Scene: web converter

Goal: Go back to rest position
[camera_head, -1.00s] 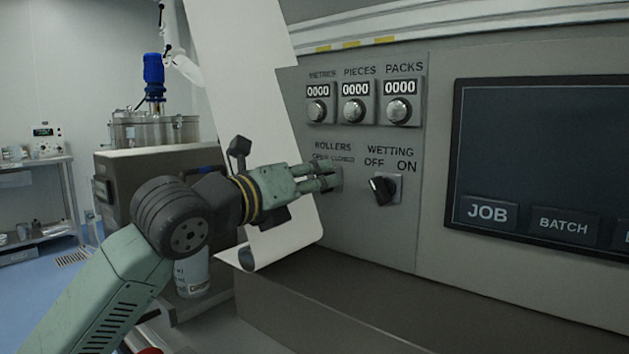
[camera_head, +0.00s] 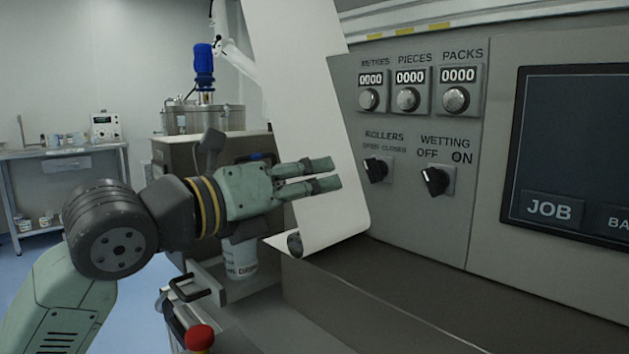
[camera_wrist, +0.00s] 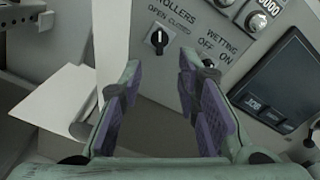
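My gripper (camera_head: 338,173) is in front of the hanging white web sheet, left of the control panel. Its two fingers are apart with nothing between them; the wrist view also shows the gripper (camera_wrist: 160,105) open and empty. The rollers knob (camera_head: 376,169), a black switch under the ROLLERS label, is on the panel to the right of the fingertips, apart from them. It also shows in the wrist view (camera_wrist: 159,38), ahead of the fingers. The wetting knob (camera_head: 435,181) is right of it, its white mark toward OFF.
The white sheet (camera_head: 305,110) hangs close behind my fingers. A grey ledge (camera_head: 400,290) runs below the panel. A red button (camera_head: 199,337), a white container (camera_head: 240,258) and a metal tank (camera_head: 205,118) are near or beyond my arm. Open floor lies at left.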

